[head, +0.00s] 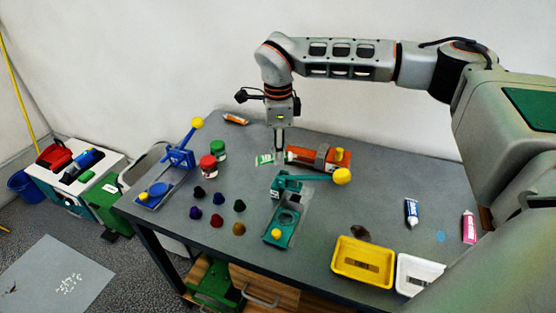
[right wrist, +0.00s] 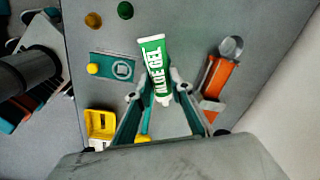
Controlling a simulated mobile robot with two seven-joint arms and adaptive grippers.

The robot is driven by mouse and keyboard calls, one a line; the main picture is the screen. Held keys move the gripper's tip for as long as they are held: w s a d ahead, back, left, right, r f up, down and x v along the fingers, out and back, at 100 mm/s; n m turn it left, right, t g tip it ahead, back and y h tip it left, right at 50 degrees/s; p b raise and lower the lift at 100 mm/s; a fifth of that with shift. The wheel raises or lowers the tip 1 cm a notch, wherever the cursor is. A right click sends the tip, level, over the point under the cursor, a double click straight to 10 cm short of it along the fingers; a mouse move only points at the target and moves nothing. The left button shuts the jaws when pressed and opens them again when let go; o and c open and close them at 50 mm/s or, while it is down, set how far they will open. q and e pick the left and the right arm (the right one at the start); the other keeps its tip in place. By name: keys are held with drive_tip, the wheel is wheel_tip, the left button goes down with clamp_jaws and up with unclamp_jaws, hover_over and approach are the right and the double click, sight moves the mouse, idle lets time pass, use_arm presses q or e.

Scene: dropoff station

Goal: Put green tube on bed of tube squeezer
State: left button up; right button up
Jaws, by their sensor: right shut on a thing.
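My right gripper (head: 279,150) points down over the back middle of the table. It is shut on the green tube (head: 265,159), which is white with a green label and also shows between the fingertips in the right wrist view (right wrist: 154,66). Three similar devices stand on the table: a teal one (head: 283,222) with a yellow-knobbed lever, an orange one (head: 318,156) just right of the gripper, and a blue one (head: 158,190) at the left. I cannot tell for sure which is the tube squeezer. My left gripper is not in view.
Red (head: 208,165) and green (head: 218,149) jars and several small dark caps lie left of the teal device. A yellow tray (head: 362,262), a white tray (head: 418,274), a blue tube (head: 411,211) and a pink tube (head: 469,228) are at the right. An orange tube (head: 235,118) lies at the back.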

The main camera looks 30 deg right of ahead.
drive_tip(key=w+d+f+n, duration=0.1)
drive_tip(key=w+d+n, duration=0.2)
drive_tip(key=n, duration=0.8)
drive_tip(key=w+d+f+n, duration=0.1)
drive_tip(key=w+d+n, duration=0.3)
drive_tip(key=n, duration=0.8)
drive_tip(key=w+d+f+n, duration=0.2)
drive_tip(key=d+n, duration=0.3)
drive_tip(key=n, duration=0.6)
drive_tip(key=shift+w, duration=0.9)
drive_tip(key=shift+w+d+f+m, duration=0.1)
drive_tip(key=shift+d+f+m, duration=0.2)
drive_tip(key=shift+m, duration=0.3)
drive_tip(key=shift+d+f+m, duration=0.15)
drive_tip(key=shift+f+m, duration=0.2)
drive_tip(key=shift+m, duration=0.25)
drive_tip(key=shift+d+f+m, duration=0.1)
drive_tip(key=shift+f+m, duration=0.1)
drive_tip(key=shift+m, duration=0.1)
drive_tip(key=shift+f+b, duration=0.4)
drive_tip(key=shift+f, duration=1.25)
drive_tip(key=shift+p, duration=0.45)
